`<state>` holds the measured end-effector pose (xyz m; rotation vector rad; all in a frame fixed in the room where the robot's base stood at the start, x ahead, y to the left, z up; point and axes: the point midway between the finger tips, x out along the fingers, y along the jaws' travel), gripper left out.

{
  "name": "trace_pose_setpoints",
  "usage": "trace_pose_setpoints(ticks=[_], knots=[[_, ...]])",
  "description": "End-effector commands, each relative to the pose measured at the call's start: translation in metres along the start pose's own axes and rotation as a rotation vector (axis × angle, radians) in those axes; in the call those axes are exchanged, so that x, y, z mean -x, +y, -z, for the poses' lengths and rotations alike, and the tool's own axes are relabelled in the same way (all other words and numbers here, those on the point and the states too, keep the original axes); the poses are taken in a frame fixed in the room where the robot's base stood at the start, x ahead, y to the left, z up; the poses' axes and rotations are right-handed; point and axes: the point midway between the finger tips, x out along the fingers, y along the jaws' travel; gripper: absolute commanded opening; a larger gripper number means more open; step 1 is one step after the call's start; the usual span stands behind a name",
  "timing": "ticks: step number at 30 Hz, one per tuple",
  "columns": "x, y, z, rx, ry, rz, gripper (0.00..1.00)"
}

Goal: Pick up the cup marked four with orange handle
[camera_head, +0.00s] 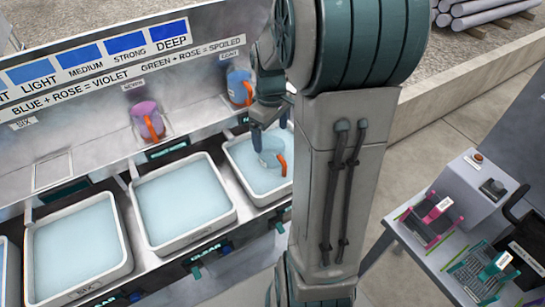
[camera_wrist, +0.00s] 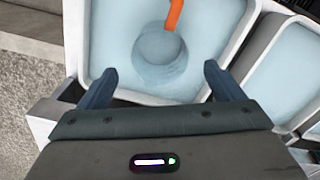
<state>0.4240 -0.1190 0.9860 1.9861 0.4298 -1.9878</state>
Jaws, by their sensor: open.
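A pale blue cup (camera_head: 270,155) with an orange handle sits in the water of the right white tub (camera_head: 228,160). Any mark on it cannot be read. In the wrist view the cup (camera_wrist: 163,58) lies ahead of my fingertips, its orange handle pointing up in the picture. My gripper (camera_head: 268,120) is above the cup in the head view. Its two blue fingers are spread apart in the wrist view, with nothing between them. A second blue cup (camera_head: 238,88) with an orange handle stands on the back shelf, as does a pink cup (camera_head: 147,115) with an orange handle.
More water-filled tubs stand to the left: a middle tub (camera_head: 178,235) and another tub (camera_head: 80,284). A lettered colour board (camera_head: 100,60) rises behind the shelf. A side table (camera_head: 440,260) at the right holds pink and teal devices. My arm hides part of the right tub.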

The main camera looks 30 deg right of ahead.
Motion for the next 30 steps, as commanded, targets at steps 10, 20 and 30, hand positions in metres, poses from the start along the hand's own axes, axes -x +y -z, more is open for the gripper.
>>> trace_pose_setpoints(ticks=[10,20,30], knots=[[-0.034,0.000,-0.003,-0.002,-0.002,0.001,0.88],[-0.077,0.000,-0.011,0.000,-0.001,0.000,0.88],[-0.080,0.001,-0.011,-0.001,0.001,-0.001,0.74]])
